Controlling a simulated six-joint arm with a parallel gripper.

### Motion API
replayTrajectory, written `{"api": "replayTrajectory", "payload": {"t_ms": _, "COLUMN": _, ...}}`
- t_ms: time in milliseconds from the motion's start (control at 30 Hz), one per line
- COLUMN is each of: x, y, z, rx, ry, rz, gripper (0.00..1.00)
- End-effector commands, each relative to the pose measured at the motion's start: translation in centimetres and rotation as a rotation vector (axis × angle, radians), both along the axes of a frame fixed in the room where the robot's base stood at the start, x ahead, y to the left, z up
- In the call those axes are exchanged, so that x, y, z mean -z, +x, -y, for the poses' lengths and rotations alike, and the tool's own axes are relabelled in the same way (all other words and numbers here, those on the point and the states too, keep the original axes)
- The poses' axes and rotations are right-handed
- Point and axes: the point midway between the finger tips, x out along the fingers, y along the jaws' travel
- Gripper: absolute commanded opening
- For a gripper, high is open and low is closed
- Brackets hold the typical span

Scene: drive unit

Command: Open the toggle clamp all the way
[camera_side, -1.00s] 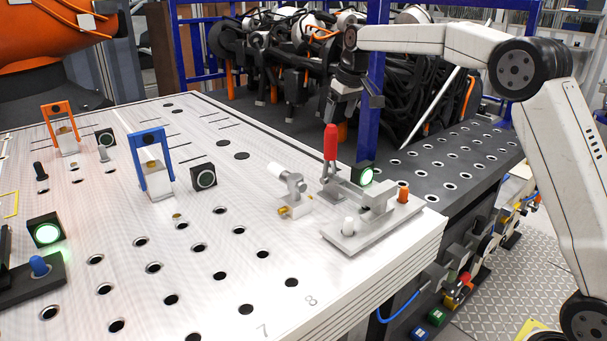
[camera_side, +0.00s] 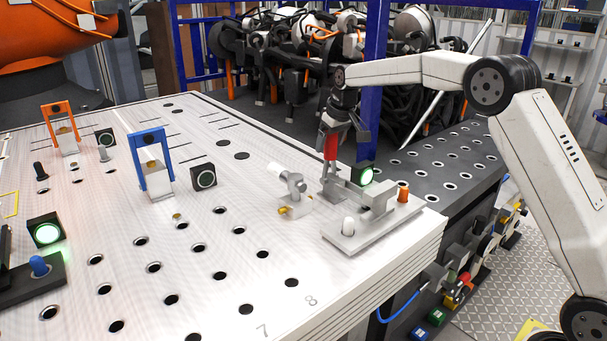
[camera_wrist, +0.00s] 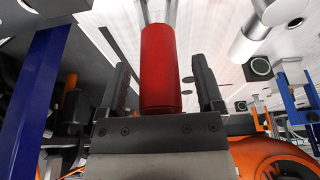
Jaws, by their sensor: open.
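My gripper (camera_side: 341,132) is at the handle from above and behind. In the wrist view the red handle (camera_wrist: 160,70) lies between the two black fingers of my gripper (camera_wrist: 162,88), with a gap on each side. The jaws are open. The lower part of the clamp is out of the wrist view.
A grey valve-like fitting (camera_side: 290,187) stands just left of the clamp. A black box with a lit green button (camera_side: 363,175) is close behind it.

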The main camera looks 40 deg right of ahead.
Motion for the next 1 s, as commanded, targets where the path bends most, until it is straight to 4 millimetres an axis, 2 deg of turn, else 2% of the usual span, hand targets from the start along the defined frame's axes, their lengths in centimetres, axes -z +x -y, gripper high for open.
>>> {"api": "replayTrajectory", "payload": {"t_ms": 67, "x": 0.0, "y": 0.0, "z": 0.0, "rx": 0.000, "ry": 0.000, "rz": 0.000, "gripper": 0.85}}
{"api": "replayTrajectory", "payload": {"t_ms": 100, "x": 0.0, "y": 0.0, "z": 0.0, "rx": 0.000, "ry": 0.000, "rz": 0.000, "gripper": 0.82}}
{"api": "replayTrajectory", "payload": {"t_ms": 300, "x": 0.0, "y": 0.0, "z": 0.0, "rx": 0.000, "ry": 0.000, "rz": 0.000, "gripper": 0.20}}
{"api": "replayTrajectory", "payload": {"t_ms": 567, "x": 0.0, "y": 0.2, "z": 0.0, "rx": 0.000, "ry": 0.000, "rz": 0.001, "gripper": 0.20}}
{"api": "replayTrajectory", "payload": {"t_ms": 1000, "x": 0.1, "y": 2.0, "z": 0.0, "rx": 0.001, "ry": -0.001, "rz": 0.005, "gripper": 0.20}}
